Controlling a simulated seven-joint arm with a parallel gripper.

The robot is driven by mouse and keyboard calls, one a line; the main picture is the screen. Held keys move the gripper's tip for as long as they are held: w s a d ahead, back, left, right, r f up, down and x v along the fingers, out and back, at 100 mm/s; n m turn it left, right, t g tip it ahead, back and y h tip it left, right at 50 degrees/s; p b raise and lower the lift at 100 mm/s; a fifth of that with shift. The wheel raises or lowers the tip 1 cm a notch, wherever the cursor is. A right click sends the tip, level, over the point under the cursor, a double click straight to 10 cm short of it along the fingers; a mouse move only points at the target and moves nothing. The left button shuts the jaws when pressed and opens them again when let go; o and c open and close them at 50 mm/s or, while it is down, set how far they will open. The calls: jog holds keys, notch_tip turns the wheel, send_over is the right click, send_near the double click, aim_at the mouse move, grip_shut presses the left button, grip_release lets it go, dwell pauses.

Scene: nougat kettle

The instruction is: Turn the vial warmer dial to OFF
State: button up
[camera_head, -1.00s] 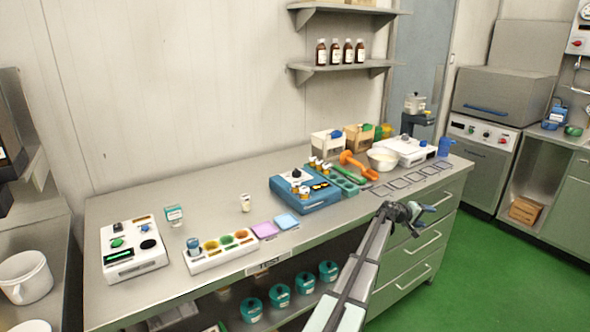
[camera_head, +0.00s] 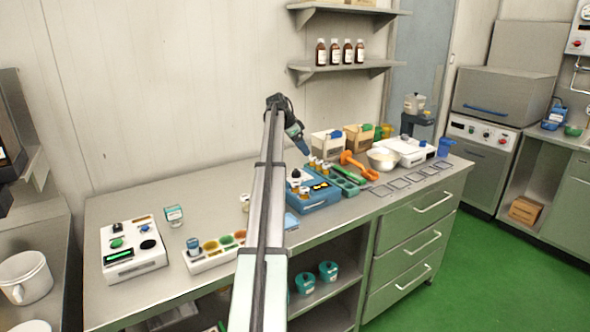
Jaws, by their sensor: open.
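The vial warmer (camera_head: 316,201) is a blue box with a pale top panel on the bench, with amber, white-labelled vials along its far side. A black knob (camera_head: 295,174), which looks like its dial, stands on the left part of the top. The dial's pointer and markings are too small to read. My gripper (camera_head: 304,151) is open and empty, above the warmer near its far side, tilted down and to the right. It is apart from the knob. My arm hides part of the bench left of the warmer.
Right of the warmer are a green rack (camera_head: 345,187), an orange tool (camera_head: 358,164) and a white bowl (camera_head: 382,159). A tray of coloured cups (camera_head: 205,260) and a white device (camera_head: 133,248) stand left. A shelf with bottles (camera_head: 341,67) hangs above.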

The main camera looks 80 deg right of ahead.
jog(key=m+t+y, duration=0.1)
send_near(296, 169)
jog(key=d+v, duration=0.1)
jog(key=v, duration=0.3)
jog(key=a, duration=0.1)
jog(key=x, duration=1.3)
jog(key=shift+f, duration=0.1)
jog(key=c, duration=1)
